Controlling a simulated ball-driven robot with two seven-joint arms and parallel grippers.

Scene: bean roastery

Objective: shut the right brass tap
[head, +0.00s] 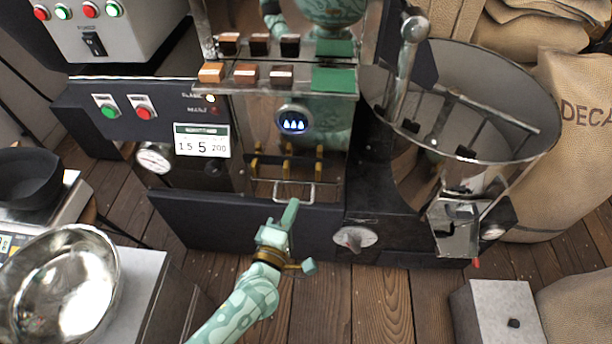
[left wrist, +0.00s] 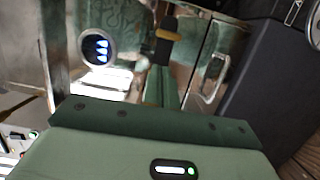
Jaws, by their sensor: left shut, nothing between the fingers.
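The right brass tap (head: 319,160) is the rightmost of three small brass taps on the front of the machine. It looks upright in the head view; its exact setting is too small to tell. The middle tap (head: 287,165) and left tap (head: 256,166) stand beside it. My left gripper (head: 291,207) is shut and empty, below the taps and in front of the metal bar handle (head: 281,190), apart from the right tap. In the left wrist view its green fingers (left wrist: 162,88) point at the machine front. My right gripper is not in view.
A round blue-lit display (head: 293,121) sits above the taps. A shiny steel bowl (head: 60,285) is at lower left. Wooden floor shows in front.

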